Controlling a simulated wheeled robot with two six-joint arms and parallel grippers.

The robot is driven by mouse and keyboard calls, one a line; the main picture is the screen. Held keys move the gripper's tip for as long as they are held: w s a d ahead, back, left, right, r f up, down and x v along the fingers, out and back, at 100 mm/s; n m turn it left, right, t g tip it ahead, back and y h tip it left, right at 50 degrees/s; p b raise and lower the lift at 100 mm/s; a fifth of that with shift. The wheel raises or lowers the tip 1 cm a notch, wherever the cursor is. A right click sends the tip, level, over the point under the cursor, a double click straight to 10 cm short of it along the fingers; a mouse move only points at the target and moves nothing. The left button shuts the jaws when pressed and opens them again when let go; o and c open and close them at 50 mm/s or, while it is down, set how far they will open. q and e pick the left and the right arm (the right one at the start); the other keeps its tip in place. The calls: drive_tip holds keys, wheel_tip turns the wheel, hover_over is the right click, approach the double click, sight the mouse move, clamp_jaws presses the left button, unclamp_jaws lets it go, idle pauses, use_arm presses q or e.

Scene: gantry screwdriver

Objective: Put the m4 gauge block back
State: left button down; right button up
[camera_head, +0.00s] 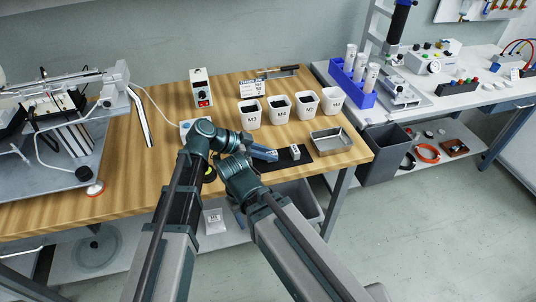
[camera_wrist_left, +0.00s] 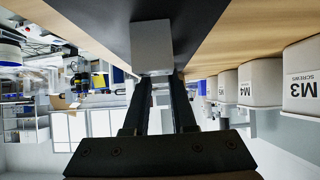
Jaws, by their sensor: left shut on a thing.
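My left gripper (camera_head: 264,153) is over the left part of a black mat (camera_head: 304,161) on the wooden bench. In the left wrist view its two fingers (camera_wrist_left: 160,100) are shut on a plain grey gauge block (camera_wrist_left: 152,48), seen against the dark mat. No marking shows on the block's near face, and I cannot tell if it touches the mat. In the head view the gripper mostly hides the held block. A small pale block (camera_head: 295,152) stands on the mat just right of the fingertips. My right gripper cannot be made out behind the arm links.
White screw bins, including M3 (camera_head: 249,114) and M4 (camera_head: 279,109), stand in a row behind the mat. A metal tray (camera_head: 330,141) is to the right. A power box (camera_head: 201,88) stands at the back. The bench's front edge runs just below the mat.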

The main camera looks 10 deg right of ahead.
use_arm(q)
drive_tip(key=c, duration=0.7)
unclamp_jaws()
drive_tip(key=shift+f, duration=0.1)
drive_tip(key=shift+c, duration=0.2)
drive_tip(key=shift+r, duration=0.25)
drive_tip(key=p+v, duration=0.7)
drive_tip(key=v, duration=0.4)
drive_tip(key=shift+r, duration=0.15)
drive_tip(key=shift+a+r, duration=0.1)
drive_tip(key=shift+a, duration=0.35)
